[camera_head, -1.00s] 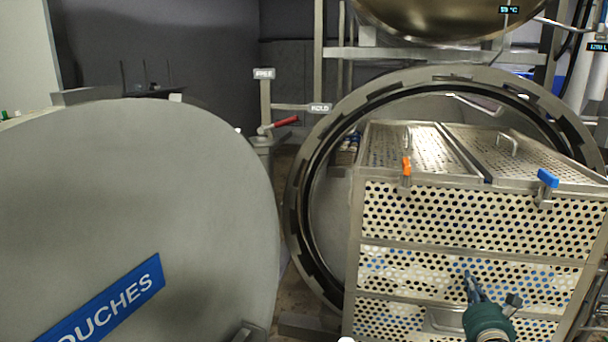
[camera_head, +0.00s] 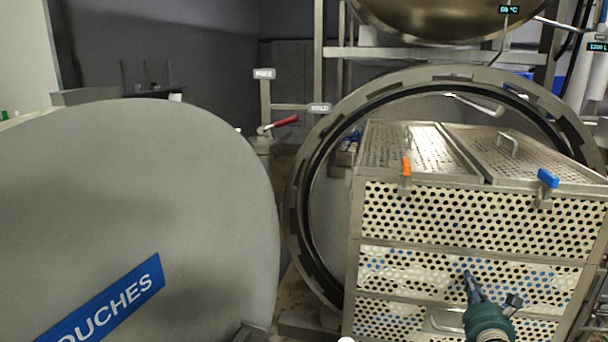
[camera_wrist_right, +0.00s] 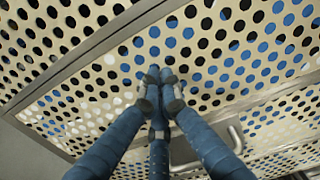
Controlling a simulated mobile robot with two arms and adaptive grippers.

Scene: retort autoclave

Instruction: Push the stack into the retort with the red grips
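The stack of perforated metal trays (camera_head: 480,217) stands in front of the round opening of the retort (camera_head: 297,215) and covers much of it in the head view. Two lids with wire handles lie on its top. An orange grip (camera_head: 407,165) and a blue grip (camera_head: 547,178) sit along its top front edge. My right gripper (camera_head: 469,281) points at the lower front of the stack. In the right wrist view its fingertips (camera_wrist_right: 162,76) meet together at the perforated panel (camera_wrist_right: 215,60); contact is hard to tell. My left gripper is out of view.
The big round door (camera_head: 140,210) with a blue label stands open at the left. A post with a red lever (camera_head: 284,122) stands between it and the retort. A metal handle (camera_head: 445,322) juts from the stack's lower front beside my right gripper.

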